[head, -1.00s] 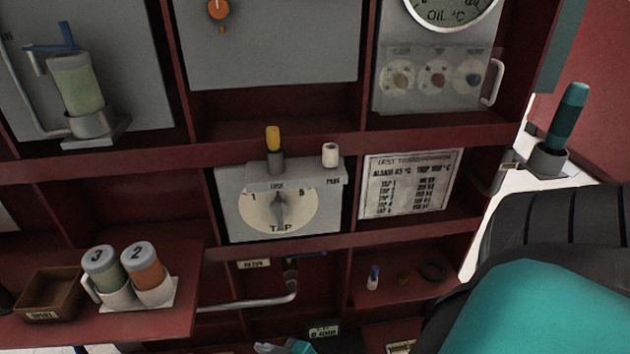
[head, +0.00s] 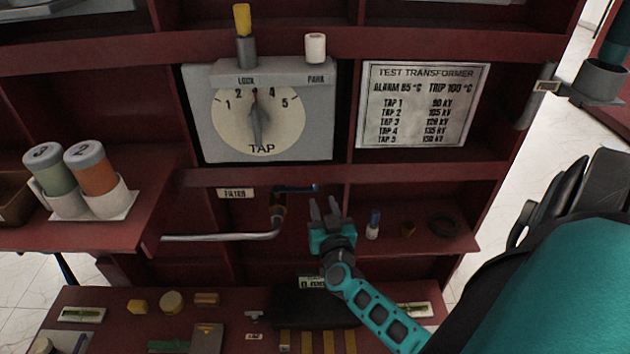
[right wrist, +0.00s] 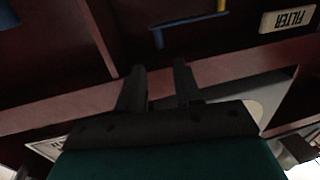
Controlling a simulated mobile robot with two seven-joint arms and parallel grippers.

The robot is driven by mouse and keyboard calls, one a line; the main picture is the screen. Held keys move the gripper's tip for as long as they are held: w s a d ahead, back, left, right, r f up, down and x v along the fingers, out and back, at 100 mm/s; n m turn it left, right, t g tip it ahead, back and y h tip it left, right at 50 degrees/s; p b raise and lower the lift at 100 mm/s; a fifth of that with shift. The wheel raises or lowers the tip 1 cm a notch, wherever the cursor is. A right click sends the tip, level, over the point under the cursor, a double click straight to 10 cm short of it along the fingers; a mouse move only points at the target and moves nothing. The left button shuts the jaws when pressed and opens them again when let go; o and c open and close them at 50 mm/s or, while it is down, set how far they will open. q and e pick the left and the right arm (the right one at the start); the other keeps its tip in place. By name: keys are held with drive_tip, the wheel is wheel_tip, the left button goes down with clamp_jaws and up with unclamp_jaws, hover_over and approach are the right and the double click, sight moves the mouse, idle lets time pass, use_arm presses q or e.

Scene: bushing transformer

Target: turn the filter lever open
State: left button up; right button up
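The filter lever is a blue handle (head: 298,188) on a brass valve at the end of a grey pipe (head: 222,237), in the compartment below the tap dial. It lies roughly level, pointing right, beside the FILTER label (head: 236,193). My right gripper (head: 325,204) is just below and right of the lever's tip, apart from it, with fingers pointing up and parted, empty. In the right wrist view, the fingers (right wrist: 159,77) are spread. The blue lever (right wrist: 185,22) shows above them there, with the FILTER label (right wrist: 290,18) upside down. My left gripper is out of view.
The tap dial box (head: 258,118) is above. Two canisters (head: 91,168) stand on the left shelf. A lower shelf (head: 110,328) carries several small parts.

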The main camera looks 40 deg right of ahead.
drive_tip(key=b+x, duration=0.3)
drive_tip(key=x, duration=0.7)
clamp_jaws()
idle(0.4)
